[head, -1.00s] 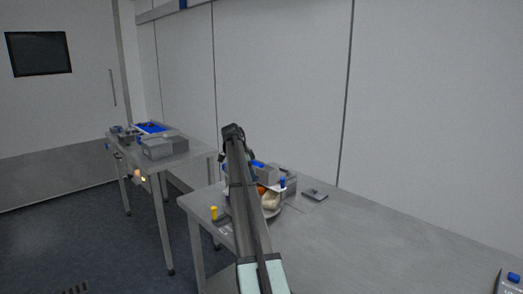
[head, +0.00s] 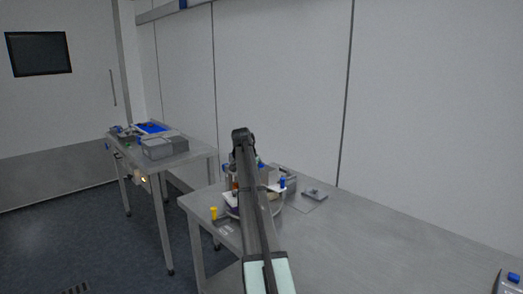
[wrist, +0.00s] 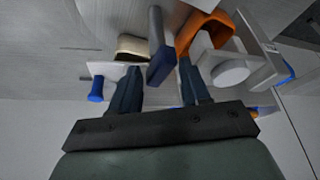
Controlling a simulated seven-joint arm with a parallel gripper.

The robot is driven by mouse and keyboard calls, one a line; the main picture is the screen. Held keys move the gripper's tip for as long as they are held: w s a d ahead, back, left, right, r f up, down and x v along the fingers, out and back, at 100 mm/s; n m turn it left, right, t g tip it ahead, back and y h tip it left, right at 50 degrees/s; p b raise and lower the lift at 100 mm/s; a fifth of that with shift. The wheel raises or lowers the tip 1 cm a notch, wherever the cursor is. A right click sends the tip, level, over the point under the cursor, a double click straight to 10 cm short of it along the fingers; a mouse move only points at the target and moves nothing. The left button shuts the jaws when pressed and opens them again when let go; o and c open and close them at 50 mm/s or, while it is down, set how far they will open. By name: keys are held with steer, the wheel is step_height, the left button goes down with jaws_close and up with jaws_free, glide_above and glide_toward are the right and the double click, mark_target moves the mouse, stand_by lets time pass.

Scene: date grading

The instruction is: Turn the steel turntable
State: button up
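The steel turntable (head: 279,211) stands at the table's left end in the head view, partly hidden behind my arm. Several items sit on it, including a white piece (head: 273,188) and a blue-topped post (head: 283,183). In the wrist view, my gripper (wrist: 159,67) has its two dark fingers apart. A dark blue-grey upright piece (wrist: 160,63) shows between the fingertips, with no clear contact. An orange piece (wrist: 203,34) and a white round part (wrist: 230,72) lie to the right. A cream piece (wrist: 131,46) and a blue knob (wrist: 96,90) lie to the left.
A yellow piece (head: 213,213) stands near the table's left edge. A small grey device (head: 314,193) lies right of the turntable, and a grey box (head: 284,172) is behind it. The table's right side is mostly clear. A second table (head: 189,160) holds grey boxes and a blue tray.

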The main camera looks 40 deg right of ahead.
steer(key=n+t, duration=0.1)
steer(key=n, duration=0.2)
steer(key=n+t+y, duration=0.1)
steer(key=n, duration=0.3)
steer(key=shift+s+d+y, duration=0.15)
steer(key=shift+y, duration=0.15)
steer(key=n+y, duration=0.1)
steer(key=n, duration=0.2)
steer(key=n+t+y, duration=0.1)
steer(key=n, duration=0.2)
steer(key=shift+d+n, duration=0.2)
steer(key=shift+n, duration=0.1)
steer(key=v, duration=1.3)
steer(key=shift+s+d+r, duration=0.15)
steer(key=shift+r, duration=0.2)
steer(key=w+a, duration=0.2)
steer(key=a, duration=0.3)
steer(key=w+d+f+m, duration=0.1)
steer(key=f, duration=0.3)
steer(key=w+d+f+m+h, duration=0.1)
steer(key=d+f+m, duration=0.1)
steer(key=f, duration=0.2)
steer(key=w+d+f+m, duration=0.1)
steer(key=f+m, duration=0.1)
steer(key=f, duration=0.2)
steer(key=shift+w+d+f+g+h, duration=0.2)
steer(key=shift+d+f+g+h, duration=0.1)
steer(key=shift+d+f+g, duration=0.1)
